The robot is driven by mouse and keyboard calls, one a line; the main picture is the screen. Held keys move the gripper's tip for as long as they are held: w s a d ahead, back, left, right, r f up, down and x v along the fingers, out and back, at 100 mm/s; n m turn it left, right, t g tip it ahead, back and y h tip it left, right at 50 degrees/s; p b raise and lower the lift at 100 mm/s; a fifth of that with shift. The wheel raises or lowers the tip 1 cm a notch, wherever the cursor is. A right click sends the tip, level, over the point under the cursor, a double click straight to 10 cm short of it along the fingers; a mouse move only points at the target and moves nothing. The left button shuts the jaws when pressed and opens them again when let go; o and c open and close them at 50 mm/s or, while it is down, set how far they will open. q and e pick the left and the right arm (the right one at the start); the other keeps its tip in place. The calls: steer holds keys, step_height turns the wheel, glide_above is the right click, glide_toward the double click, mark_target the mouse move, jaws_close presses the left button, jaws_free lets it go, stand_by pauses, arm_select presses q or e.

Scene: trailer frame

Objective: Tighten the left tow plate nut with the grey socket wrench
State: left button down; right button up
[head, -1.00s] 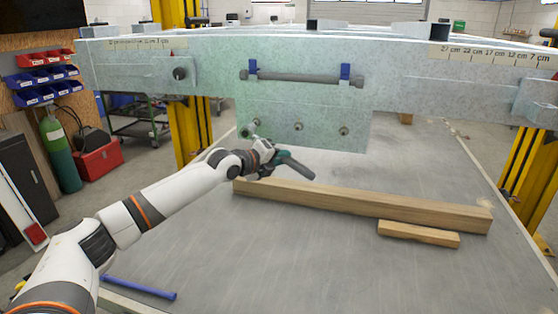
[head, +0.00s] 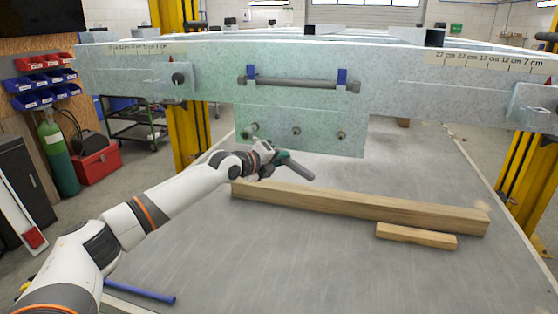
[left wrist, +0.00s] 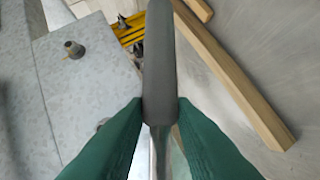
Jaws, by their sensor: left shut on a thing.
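The greenish tow plate (head: 310,145) hangs below the trailer beam in the head view, with a row of nuts along it. The left nut (head: 249,130) is near its left edge. My left gripper (head: 277,158) is in front of the plate, below and right of that nut, shut on the grey socket wrench (head: 299,171). In the left wrist view the wrench handle (left wrist: 158,65) lies between the green fingers (left wrist: 160,112). Whether the wrench's socket end touches a nut is hidden. One plate nut (left wrist: 73,49) shows uncovered at left there. My right gripper is out of view.
The trailer beam (head: 210,60) spans above, with a grey bar (head: 300,83) in two blue clips. A blue bar (head: 140,291) lies at the front left. The table's front middle (head: 300,265) is clear.

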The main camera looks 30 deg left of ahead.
arm_select(q)
steer(key=shift+w+a+r+b, duration=0.15)
steer(key=shift+w+b, duration=0.1)
steer(key=shift+w, duration=0.25)
steer(key=shift+w+a+f+b, duration=0.1)
steer(key=shift+w+b, duration=0.1)
steer(key=shift+w, duration=0.25)
